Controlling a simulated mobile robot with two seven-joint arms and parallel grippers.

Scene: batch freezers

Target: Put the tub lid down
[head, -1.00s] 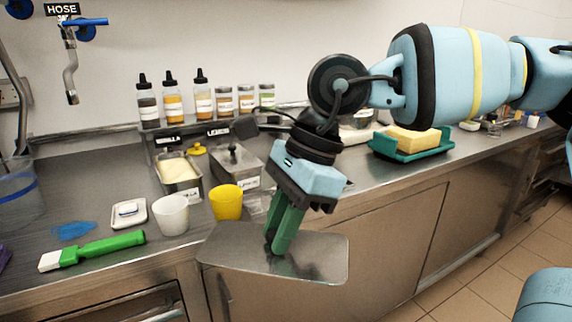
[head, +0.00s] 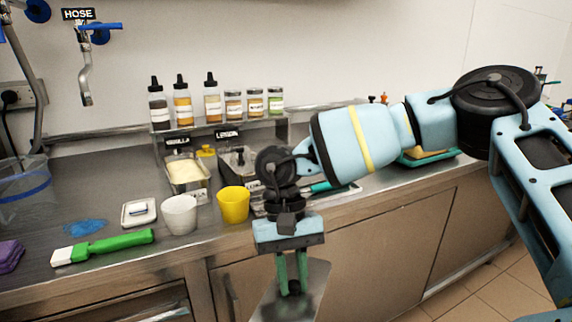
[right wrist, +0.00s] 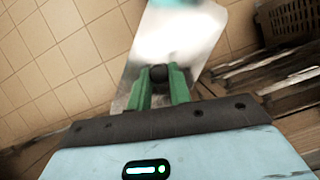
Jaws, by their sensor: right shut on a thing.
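The tub lid (head: 312,291) is a flat grey metal plate with a dark knob. My right gripper (head: 293,287) is shut on its knob and holds it in the air in front of the counter. In the right wrist view, the lid (right wrist: 196,38) extends beyond the green fingers (right wrist: 158,85), with a bright glare on it. An open tub of pale cream (head: 186,170) stands under a vanilla sign. The lemon tub (head: 232,160) beside it is partly hidden by my right arm. My left gripper is not in view.
A white cup (head: 180,215) and a yellow cup (head: 233,205) stand near the counter's front edge. A green-handled spatula (head: 115,243), a blue spill (head: 85,227) and a small white dish (head: 139,212) are to the left. Bottles and jars line the back shelf.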

